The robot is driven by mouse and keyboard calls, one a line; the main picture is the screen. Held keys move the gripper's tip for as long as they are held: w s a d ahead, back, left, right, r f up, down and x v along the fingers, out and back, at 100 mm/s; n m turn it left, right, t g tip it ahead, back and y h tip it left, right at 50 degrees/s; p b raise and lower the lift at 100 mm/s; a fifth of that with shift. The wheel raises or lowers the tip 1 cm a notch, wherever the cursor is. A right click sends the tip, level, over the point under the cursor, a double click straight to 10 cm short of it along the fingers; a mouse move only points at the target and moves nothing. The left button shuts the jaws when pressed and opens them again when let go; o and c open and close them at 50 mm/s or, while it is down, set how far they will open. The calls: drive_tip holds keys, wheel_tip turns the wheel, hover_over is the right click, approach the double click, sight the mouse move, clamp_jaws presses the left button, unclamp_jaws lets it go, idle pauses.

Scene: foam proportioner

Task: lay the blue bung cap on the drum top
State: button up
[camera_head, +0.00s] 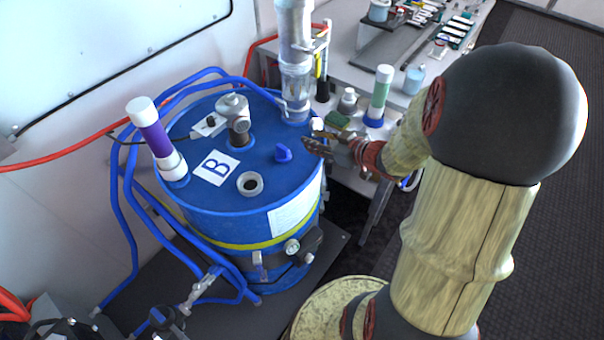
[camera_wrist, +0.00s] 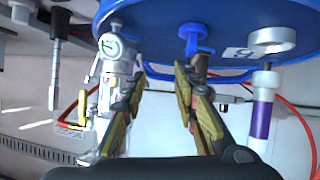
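The blue bung cap (camera_head: 283,154) rests on the blue drum top (camera_head: 215,118), right of the B label and beyond the open bung hole with its pale ring (camera_head: 250,183). My gripper (camera_head: 312,146) is just right of the cap, low over the drum's right edge, with a small gap to it. In the wrist view the cap (camera_wrist: 194,36) is ahead of my gripper (camera_wrist: 162,72). Its two fingers are spread apart with nothing between them. The pale ring also shows in the wrist view (camera_wrist: 272,40).
A clear cylinder (camera_head: 295,55) stands at the drum's back right. A grey valve fitting (camera_head: 237,118) and a purple-banded tube (camera_head: 153,135) stand on the left. Blue hoses loop around the drum's left side. A bench (camera_head: 345,75) with bottles and tools is behind.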

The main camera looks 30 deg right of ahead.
drive_tip(key=s+a+r+m+g+h, duration=0.1)
drive_tip(key=s+r+m+h, duration=0.15)
drive_tip(key=r, duration=0.35)
drive_tip(key=s+r+m+g+h, duration=0.1)
drive_tip(key=r+g+h, duration=0.1)
drive_tip(key=r+h, duration=0.3)
drive_tip(key=s+a+r+g+y, duration=0.2)
drive_tip(key=s+a+g+y, duration=0.2)
drive_tip(key=s+a, duration=1.3)
drive_tip(key=shift+y, duration=0.55)
drive_tip(key=shift+a+m, duration=0.1)
drive_tip(key=shift+m, duration=0.15)
